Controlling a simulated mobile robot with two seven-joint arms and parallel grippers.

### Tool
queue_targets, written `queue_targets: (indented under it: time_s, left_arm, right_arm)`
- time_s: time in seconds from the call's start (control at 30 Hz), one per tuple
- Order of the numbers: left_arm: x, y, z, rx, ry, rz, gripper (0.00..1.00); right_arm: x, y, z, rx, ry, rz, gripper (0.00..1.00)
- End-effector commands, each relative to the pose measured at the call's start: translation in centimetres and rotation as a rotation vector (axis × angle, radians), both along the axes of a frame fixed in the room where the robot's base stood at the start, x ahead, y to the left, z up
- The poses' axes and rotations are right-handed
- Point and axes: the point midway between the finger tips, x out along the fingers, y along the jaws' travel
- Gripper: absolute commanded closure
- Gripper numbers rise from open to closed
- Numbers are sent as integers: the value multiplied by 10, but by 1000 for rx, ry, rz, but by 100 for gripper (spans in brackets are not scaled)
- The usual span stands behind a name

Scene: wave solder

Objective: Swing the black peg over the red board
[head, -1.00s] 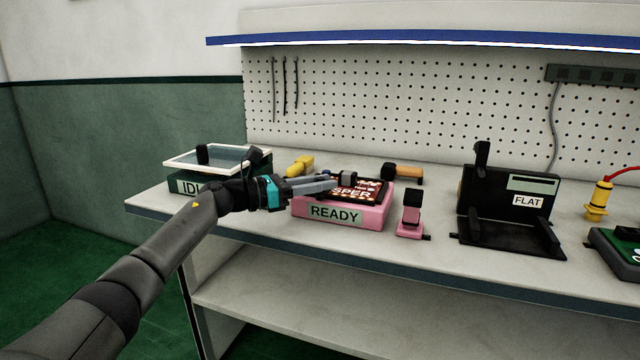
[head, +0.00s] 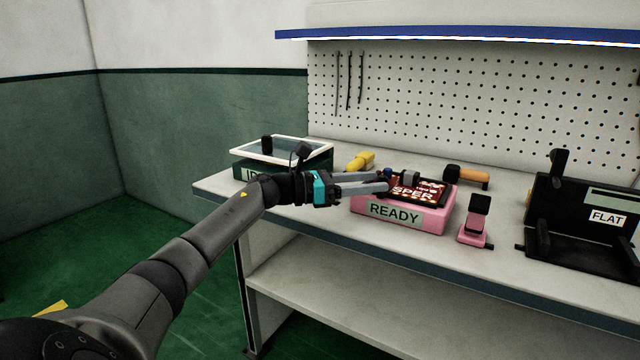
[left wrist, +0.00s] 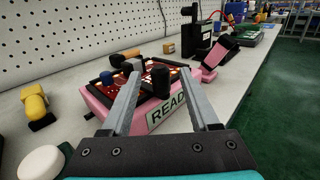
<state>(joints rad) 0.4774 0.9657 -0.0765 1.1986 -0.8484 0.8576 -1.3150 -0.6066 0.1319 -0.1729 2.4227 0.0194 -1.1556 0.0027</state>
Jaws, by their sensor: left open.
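The red board (head: 421,192) with white lettering lies in a black frame on the pink READY box (head: 400,217). A dark upright peg (head: 410,178) stands at the board; in the left wrist view the black peg (left wrist: 161,82) shows between my fingertips. My left gripper (head: 387,182) is open at the box's left side, fingers pointing right toward the black peg. I cannot tell whether a finger touches it. My right gripper is not in view.
A pink clamp with a black top (head: 477,222) stands right of the box. The black FLAT stand (head: 570,220) is farther right. A glass-lidded box (head: 282,150) is at left; a yellow-handled thing (head: 361,161) and an orange-handled thing (head: 470,174) lie behind.

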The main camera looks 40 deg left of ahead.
Motion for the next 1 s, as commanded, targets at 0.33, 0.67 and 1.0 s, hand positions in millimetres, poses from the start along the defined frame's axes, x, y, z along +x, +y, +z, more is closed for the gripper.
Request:
queue_targets:
  time_s: [0.33, 0.67, 1.0]
  left_arm:
    - [-39, 25, 0, 2, 3, 0, 39]
    - [-75, 48, 0, 0, 2, 1, 39]
    - [-100, 65, 1, 0, -1, 0, 39]
  right_arm:
    - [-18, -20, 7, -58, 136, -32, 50]
    - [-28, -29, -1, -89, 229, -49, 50]
    - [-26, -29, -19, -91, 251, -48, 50]
